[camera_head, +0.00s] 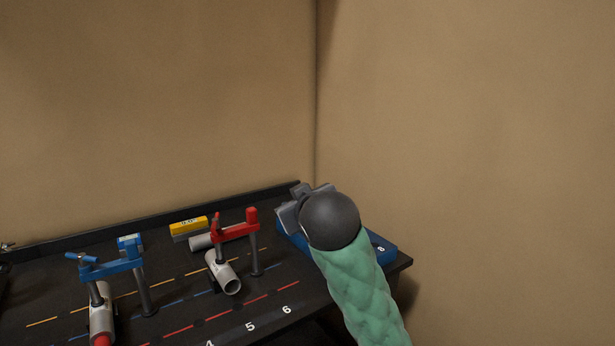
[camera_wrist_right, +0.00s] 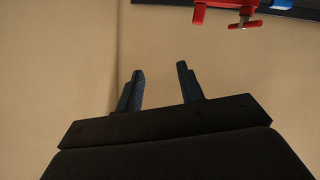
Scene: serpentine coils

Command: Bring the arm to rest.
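My right arm, with a green sleeve and a dark round wrist, reaches in from the lower right of the head view. Its gripper (camera_head: 296,205) is mostly hidden behind the wrist, above the right end of the black table (camera_head: 190,321). In the right wrist view the two fingers of the right gripper (camera_wrist_right: 160,88) stand well apart with nothing between them, so it is open and empty. Plain tan wall lies behind the fingers. My left gripper is in neither view.
A red clamp (camera_head: 235,232) stands by a grey pipe (camera_head: 222,272), and also shows in the wrist view (camera_wrist_right: 240,12). A blue clamp (camera_head: 112,266) is at left over another pipe (camera_head: 102,318). A yellow-topped block (camera_head: 188,227) sits behind. A blue piece (camera_head: 381,250) lies beside my wrist.

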